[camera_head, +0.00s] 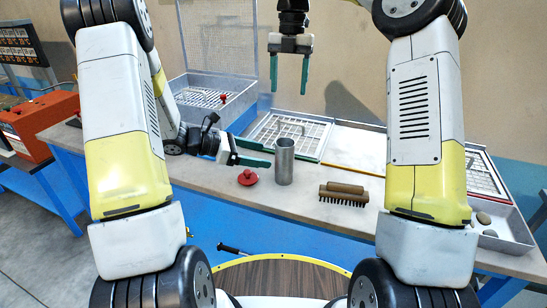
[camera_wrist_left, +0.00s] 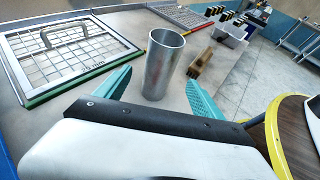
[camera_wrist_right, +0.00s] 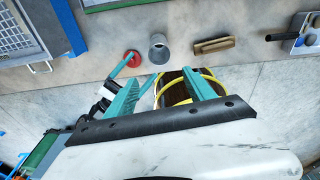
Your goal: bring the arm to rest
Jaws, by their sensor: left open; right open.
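My left gripper (camera_head: 270,157) is open and low over the table, its fingers pointing right. A grey metal cylinder (camera_head: 284,161) stands upright just ahead of its fingertips. In the left wrist view the cylinder (camera_wrist_left: 164,62) shows in the gap between the teal fingers (camera_wrist_left: 155,85); I cannot tell whether they touch it. My right gripper (camera_head: 289,89) is open and empty, pointing down, high above the table. In the right wrist view its fingers (camera_wrist_right: 160,77) are apart with nothing between them.
A red knobbed piece (camera_head: 248,178) and a brush (camera_head: 343,193) lie near the table's front edge. A green-edged sieve frame (camera_head: 325,121) lies behind the cylinder. A mesh box (camera_head: 192,112) stands at back left. A tray with stones (camera_head: 507,243) is at right.

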